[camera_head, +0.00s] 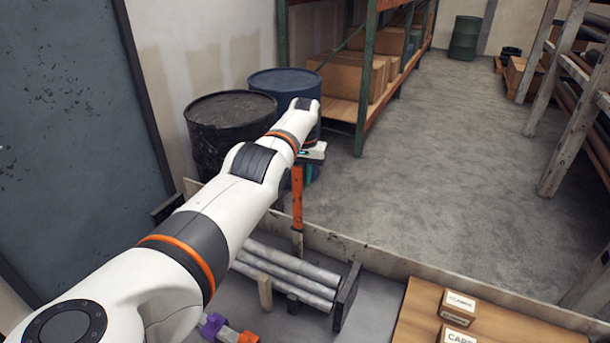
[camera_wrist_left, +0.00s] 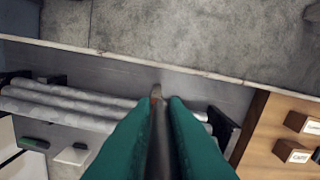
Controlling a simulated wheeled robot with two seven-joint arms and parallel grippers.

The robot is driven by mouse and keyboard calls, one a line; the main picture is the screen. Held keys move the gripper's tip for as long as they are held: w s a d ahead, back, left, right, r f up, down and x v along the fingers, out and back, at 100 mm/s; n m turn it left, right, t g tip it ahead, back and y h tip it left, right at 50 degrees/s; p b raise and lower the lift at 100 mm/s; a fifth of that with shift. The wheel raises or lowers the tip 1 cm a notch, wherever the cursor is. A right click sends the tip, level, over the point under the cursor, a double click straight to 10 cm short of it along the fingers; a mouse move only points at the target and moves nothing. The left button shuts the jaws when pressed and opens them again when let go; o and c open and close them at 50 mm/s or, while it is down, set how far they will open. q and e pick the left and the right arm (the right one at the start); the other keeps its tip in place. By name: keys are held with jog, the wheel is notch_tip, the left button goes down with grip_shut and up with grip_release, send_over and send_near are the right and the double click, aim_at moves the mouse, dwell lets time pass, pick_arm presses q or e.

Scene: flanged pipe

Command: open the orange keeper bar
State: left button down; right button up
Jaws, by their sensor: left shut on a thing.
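The orange keeper bar (camera_head: 297,197) stands roughly upright behind the grey pipes (camera_head: 290,272). Its lower end is a brownish piece near the low wall. My left gripper (camera_head: 313,152) is at the bar's upper end, shut on it; the fingertips are mostly hidden by my wrist in the head view. In the left wrist view the green fingers (camera_wrist_left: 160,110) lie on both sides of a narrow dark strip, and a small orange-brown tip of the bar (camera_wrist_left: 156,92) shows beyond them. My right gripper is not in view.
A dark end bracket (camera_head: 345,297) and a short wooden post (camera_head: 265,292) stand by the pipes. Small cartons (camera_head: 456,307) sit on a wooden board at right. Black (camera_head: 228,115) and blue drums stand behind my arm.

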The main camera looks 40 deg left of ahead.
aim_at(305, 165)
pick_arm(q)
jog(key=c, duration=1.5)
grip_release()
jog(key=shift+d+f, duration=0.15)
jog(key=shift+r, duration=0.45)
notch_tip(305, 165, up, 3)
jog(key=shift+f+p, duration=0.1)
jog(key=shift+p, duration=0.9)
notch_tip(305, 165, up, 7)
jog(key=shift+r+b, duration=0.15)
jog(key=shift+b, duration=0.85)
jog(key=shift+r, duration=0.5)
jog(key=shift+f, duration=0.1)
